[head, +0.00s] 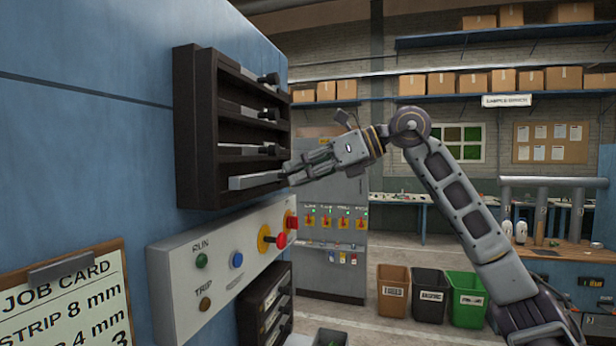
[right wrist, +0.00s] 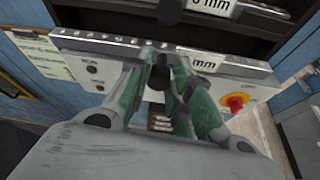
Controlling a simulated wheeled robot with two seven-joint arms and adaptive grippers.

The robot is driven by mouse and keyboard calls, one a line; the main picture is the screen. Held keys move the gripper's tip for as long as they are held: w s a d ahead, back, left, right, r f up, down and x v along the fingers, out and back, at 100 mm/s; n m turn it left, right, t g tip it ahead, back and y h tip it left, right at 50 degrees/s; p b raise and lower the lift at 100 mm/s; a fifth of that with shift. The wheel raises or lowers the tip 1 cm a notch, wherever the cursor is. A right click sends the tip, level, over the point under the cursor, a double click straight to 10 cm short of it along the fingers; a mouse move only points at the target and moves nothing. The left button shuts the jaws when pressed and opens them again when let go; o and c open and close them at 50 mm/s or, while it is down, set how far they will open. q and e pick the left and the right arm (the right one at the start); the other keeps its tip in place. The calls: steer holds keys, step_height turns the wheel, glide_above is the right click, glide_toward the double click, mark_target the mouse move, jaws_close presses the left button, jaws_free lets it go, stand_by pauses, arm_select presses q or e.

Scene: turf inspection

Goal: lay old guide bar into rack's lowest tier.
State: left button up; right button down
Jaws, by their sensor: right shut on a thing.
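The dark rack (head: 196,130) is fixed to the blue wall on the left and has several stacked tiers. The grey guide bar (head: 252,181) is level with the rack's lowest tier, running lengthwise at its opening. In the right wrist view, the fingers (right wrist: 160,75) close on a dark knob at the middle of the pale bar (right wrist: 100,44), which is marked "mm". I cannot tell whether the bar rests on the tier floor. My left gripper is not in view.
Other bars with black knobs lie in the tiers above, the nearest just over the held bar (head: 245,150). Below the rack, a control panel (head: 222,265) with buttons and a red switch (head: 281,240) juts out. A job card (head: 65,300) hangs lower left.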

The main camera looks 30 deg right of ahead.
mark_target(279, 172)
steer(key=shift+w+a, duration=1.45)
steer(key=shift+w, duration=0.25)
stand_by(1.0)
arm_select(q)
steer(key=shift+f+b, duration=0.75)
steer(key=shift+b, duration=0.05)
arm_select(e)
steer(key=shift+f, duration=0.95)
stand_by(0.4)
steer(key=c, duration=1.2)
jaws_free()
steer(key=shift+d, duration=0.1)
steer(key=shift+s+d+r, duration=0.15)
steer(key=shift+s+d, duration=0.05)
steer(key=shift+s, duration=0.15)
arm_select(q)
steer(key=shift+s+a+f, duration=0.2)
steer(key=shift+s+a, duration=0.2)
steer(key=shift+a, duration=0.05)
arm_select(e)
steer(key=v, duration=1.1)
steer(key=shift+w+d, duration=0.1)
steer(key=shift+d, duration=0.1)
